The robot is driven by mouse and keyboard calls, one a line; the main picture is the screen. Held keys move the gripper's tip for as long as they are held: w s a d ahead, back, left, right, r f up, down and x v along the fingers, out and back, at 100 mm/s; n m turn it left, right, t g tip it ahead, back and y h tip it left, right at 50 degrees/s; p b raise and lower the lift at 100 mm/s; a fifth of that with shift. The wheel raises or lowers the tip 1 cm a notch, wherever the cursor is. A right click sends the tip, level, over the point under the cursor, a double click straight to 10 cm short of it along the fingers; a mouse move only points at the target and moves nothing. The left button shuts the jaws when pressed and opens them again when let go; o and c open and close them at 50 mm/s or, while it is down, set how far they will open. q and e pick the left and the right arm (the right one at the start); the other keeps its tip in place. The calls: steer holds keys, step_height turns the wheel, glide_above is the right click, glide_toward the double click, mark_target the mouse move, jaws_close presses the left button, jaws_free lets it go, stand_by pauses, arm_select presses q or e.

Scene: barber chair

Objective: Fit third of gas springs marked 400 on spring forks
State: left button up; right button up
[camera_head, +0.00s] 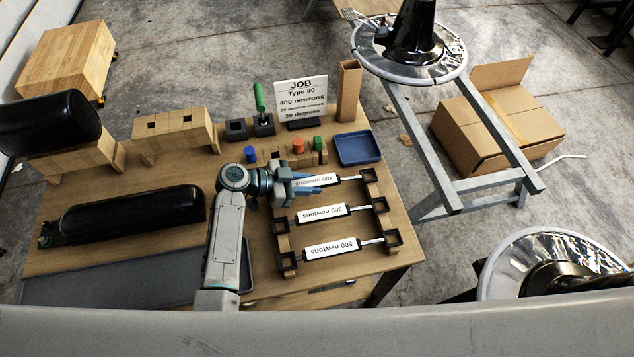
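Three gas springs with white labels lie across dark square holders on the wooden table. The one marked 400 newtons (325,179) is farthest back, the one marked 300 newtons (322,213) is in the middle, and the one marked 500 newtons (331,248) is nearest. My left gripper (312,184) is at the left end of the 400 spring, its blue fingers along either side of it. I cannot tell whether they press on it. My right gripper is not in view. I cannot make out the spring forks.
A job card (301,98) reads Type 30, 400 newtons, 30 degrees. A blue tray (358,148) lies at the table's right. A chrome round base (380,62) with a black column rests on a metal stand. A cardboard box (505,125) is on the floor. Black pads lie left.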

arm_select(q)
jaws_close()
